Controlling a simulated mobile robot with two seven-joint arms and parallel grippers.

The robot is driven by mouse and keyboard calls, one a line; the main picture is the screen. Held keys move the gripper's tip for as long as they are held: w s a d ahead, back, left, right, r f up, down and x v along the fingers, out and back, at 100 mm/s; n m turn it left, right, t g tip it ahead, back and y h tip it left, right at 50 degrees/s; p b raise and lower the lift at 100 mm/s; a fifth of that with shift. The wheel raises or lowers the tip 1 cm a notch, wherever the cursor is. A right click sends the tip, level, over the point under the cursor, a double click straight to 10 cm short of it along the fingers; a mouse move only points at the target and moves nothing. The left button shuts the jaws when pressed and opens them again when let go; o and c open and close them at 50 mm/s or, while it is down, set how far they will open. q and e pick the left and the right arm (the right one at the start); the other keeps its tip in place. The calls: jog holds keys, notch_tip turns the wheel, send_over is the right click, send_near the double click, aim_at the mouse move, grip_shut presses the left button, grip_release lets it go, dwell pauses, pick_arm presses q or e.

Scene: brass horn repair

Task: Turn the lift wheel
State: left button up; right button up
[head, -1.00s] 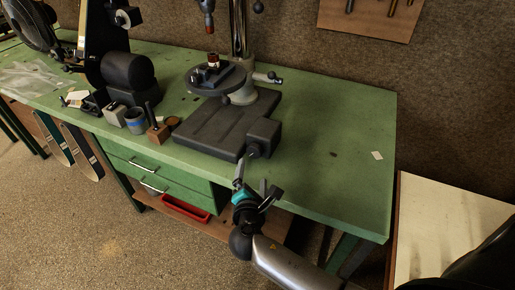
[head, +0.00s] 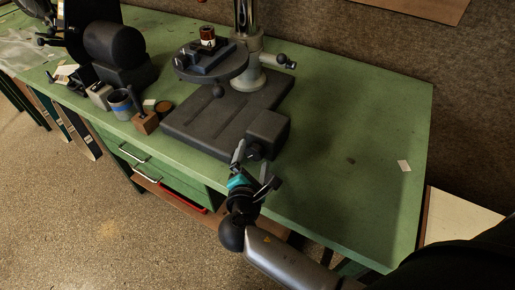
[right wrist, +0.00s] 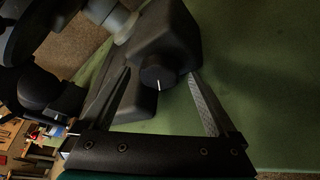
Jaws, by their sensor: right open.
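A dark round knob with a white mark, which I take as the lift wheel (right wrist: 158,78), sits on the front of a dark box (head: 268,130) at the base's front right corner. In the head view the knob is mostly hidden by my gripper. My right gripper (head: 256,168) is open in front of the box. In the right wrist view its two fingers (right wrist: 161,84) stand one on each side of the knob, with gaps visible. I cannot tell how deep the fingers reach. My left gripper is not in view.
The dark base plate (head: 215,118) carries a column (head: 243,20) and a round table (head: 212,72) with a small vise. A cup (head: 121,104) and wooden block (head: 146,123) stand to the left.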

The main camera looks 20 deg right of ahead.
jog(key=shift+w, duration=0.15)
jog(key=shift+c, duration=0.7)
jog(key=c, duration=1.2)
jog(key=shift+c, duration=0.2)
jog(key=shift+f, duration=0.1)
